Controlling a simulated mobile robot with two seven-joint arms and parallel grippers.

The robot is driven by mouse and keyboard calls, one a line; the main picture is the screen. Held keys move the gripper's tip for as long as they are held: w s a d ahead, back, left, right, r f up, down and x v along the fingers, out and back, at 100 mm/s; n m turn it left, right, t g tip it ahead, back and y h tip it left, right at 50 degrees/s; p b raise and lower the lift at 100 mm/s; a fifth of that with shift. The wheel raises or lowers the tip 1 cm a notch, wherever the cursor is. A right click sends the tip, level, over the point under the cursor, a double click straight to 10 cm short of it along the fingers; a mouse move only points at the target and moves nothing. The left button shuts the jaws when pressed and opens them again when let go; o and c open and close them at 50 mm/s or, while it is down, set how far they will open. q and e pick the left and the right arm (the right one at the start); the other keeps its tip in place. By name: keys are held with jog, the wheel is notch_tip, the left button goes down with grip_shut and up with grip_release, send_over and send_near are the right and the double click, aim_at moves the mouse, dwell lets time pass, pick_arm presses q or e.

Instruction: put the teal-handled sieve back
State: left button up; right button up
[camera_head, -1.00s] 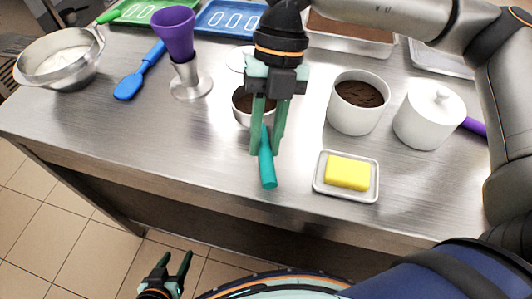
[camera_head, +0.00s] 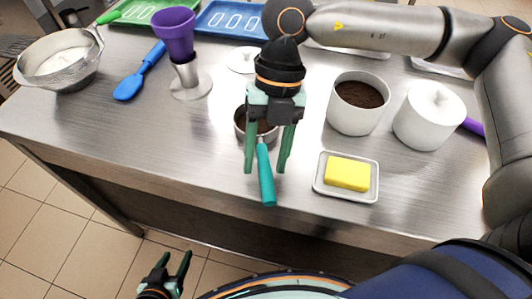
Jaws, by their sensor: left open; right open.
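The teal-handled sieve has its teal handle (camera_head: 266,180) pointing toward the table's front edge. Its metal cup (camera_head: 241,127) holds something dark brown and is partly hidden behind my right gripper. My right gripper (camera_head: 265,171) is open, pointing down, with one finger on each side of the handle and visible gaps between. Whether the sieve rests on the steel table (camera_head: 200,140) is hard to tell. My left gripper (camera_head: 172,265) is open and empty, low in front of the table over the tiled floor.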

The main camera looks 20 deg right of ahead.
jog(key=shift+r, duration=0.1)
jog(key=v, duration=1.2)
jog(key=shift+p, duration=0.3)
